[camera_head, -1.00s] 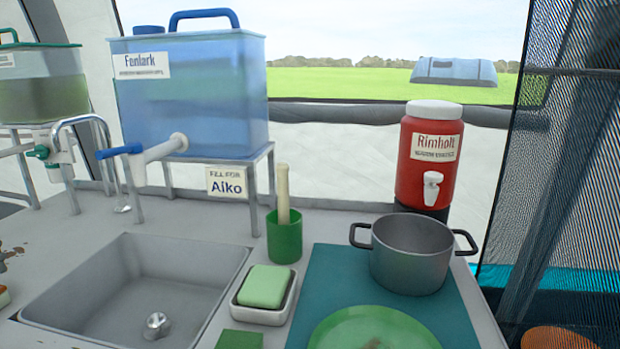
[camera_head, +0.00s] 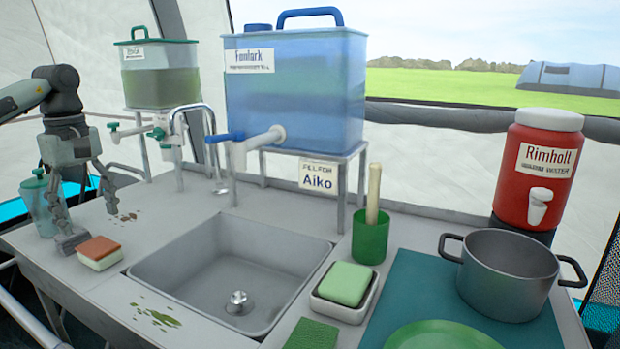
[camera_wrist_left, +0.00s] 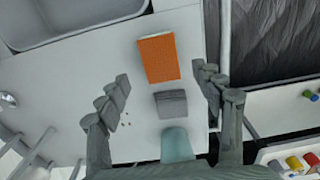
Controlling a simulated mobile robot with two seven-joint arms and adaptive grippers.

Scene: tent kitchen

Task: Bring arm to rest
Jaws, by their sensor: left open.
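My left gripper (camera_head: 88,216) is at the far left of the head view, its arm coming in from the left edge. It points down with its fingers spread and nothing between them. In the left wrist view the open fingers (camera_wrist_left: 165,80) sit to either side above a grey block (camera_wrist_left: 171,104) and an orange-topped sponge (camera_wrist_left: 158,58) on the counter. In the head view the grey block (camera_head: 72,241) and the sponge (camera_head: 99,252) are just below the gripper. My right gripper is not in view.
A teal lidded cup (camera_head: 40,208) stands close beside the left gripper. The sink (camera_head: 190,265), a blue water tank (camera_head: 300,95) and a green-capped tank (camera_head: 160,80) are to its right. A pot (camera_head: 507,280) and a red dispenser (camera_head: 535,170) stand at the right.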

